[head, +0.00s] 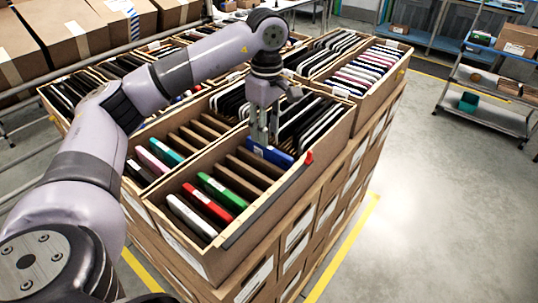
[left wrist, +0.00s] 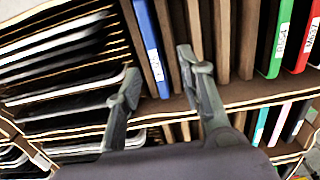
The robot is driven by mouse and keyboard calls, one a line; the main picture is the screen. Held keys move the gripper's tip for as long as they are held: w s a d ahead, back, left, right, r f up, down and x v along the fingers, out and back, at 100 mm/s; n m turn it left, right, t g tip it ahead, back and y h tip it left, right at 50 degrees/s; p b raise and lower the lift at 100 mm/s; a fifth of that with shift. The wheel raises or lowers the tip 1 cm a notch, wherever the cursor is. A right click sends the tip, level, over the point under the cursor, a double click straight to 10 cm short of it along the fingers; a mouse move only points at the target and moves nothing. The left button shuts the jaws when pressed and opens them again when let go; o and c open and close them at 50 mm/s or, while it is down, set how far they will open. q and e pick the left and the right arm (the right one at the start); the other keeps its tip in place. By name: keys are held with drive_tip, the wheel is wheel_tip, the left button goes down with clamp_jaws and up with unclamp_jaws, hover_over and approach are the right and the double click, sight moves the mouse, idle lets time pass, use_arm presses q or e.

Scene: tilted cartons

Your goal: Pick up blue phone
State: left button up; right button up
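The blue phone (head: 270,153) stands on edge in a slot of the front carton, its blue edge with a white label facing up. It also shows in the left wrist view (left wrist: 149,42), between brown dividers. My left gripper (head: 264,138) points down just over the phone in the head view. In the left wrist view the left gripper (left wrist: 158,64) has its two fingers spread, with the blue phone in the gap between them. I cannot tell whether either finger touches it. My right gripper is not in view.
The same carton (head: 262,227) holds a green phone (head: 220,190), a red phone (head: 216,202) and a white one (head: 191,217) among brown dividers. Black devices (head: 312,121) stand close behind the blue phone.

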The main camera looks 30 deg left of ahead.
sight(269, 147)
use_arm(q)
drive_tip(key=f+p, duration=0.2)
drive_tip(key=f, duration=0.1)
drive_tip(key=f+p, duration=0.1)
drive_tip(key=shift+w+f, duration=0.35)
drive_tip(key=shift+w, duration=0.05)
drive_tip(key=shift+f, duration=0.45)
drive_tip(key=shift+c, duration=1.4)
clamp_jaws()
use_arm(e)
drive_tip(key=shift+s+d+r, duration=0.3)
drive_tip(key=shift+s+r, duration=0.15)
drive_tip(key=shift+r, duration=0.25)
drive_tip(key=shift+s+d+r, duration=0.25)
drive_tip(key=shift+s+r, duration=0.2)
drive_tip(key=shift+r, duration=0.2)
